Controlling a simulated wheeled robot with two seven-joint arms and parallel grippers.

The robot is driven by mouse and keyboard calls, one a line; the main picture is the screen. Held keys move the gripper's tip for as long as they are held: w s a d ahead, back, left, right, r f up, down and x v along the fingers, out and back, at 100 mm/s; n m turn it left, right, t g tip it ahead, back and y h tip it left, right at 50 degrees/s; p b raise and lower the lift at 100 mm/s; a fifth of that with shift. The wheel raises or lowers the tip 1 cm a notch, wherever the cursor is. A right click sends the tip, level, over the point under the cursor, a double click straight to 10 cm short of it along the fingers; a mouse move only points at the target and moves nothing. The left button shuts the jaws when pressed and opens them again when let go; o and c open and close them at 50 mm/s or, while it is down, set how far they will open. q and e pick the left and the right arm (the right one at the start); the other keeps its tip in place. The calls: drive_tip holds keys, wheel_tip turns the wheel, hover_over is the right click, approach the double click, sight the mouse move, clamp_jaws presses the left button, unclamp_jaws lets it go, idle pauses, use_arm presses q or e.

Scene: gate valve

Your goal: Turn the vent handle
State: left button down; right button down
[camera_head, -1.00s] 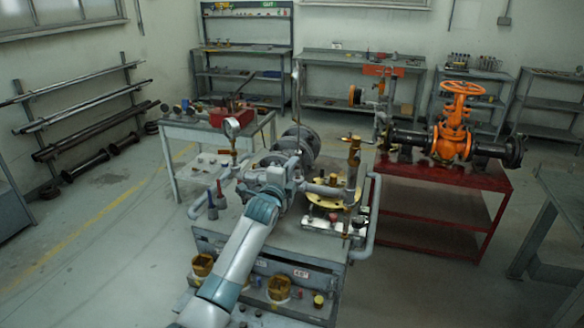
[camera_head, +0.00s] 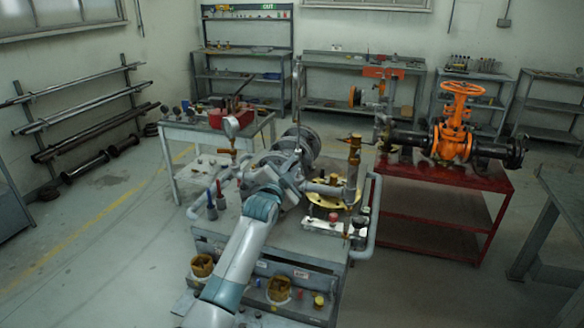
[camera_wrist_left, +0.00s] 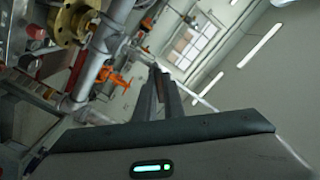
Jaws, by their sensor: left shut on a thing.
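My left gripper (camera_head: 298,162) reaches in over the grey bench, among the pipes left of the brass fitting (camera_head: 353,165). In the left wrist view its two fingers (camera_wrist_left: 161,82) are close together, shut on a thin part that I take to be the vent handle. The held part is mostly hidden by the fingers and the wrist. A tall thin grey rod (camera_head: 298,100) rises just above the gripper in the head view; I cannot tell whether it touches the fingers. My right gripper is not in view.
A yellow flange (camera_head: 334,199) and grey pipes stand close on the right of my gripper. Behind right, a red table (camera_head: 440,207) bears a large orange gate valve (camera_head: 453,140).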

use_arm(q)
drive_tip(key=n, duration=0.3)
drive_tip(key=shift+n, duration=0.4)
drive_tip(key=n, duration=0.4)
drive_tip(key=shift+n+b, duration=0.3)
drive_tip(key=shift+f, duration=0.1)
drive_tip(key=c, duration=1.9)
unclamp_jaws()
drive_tip(key=shift+o, duration=0.2)
drive_tip(key=b+v, duration=0.4)
drive_tip(key=v, duration=1.3)
drive_tip(key=shift+s, duration=0.15)
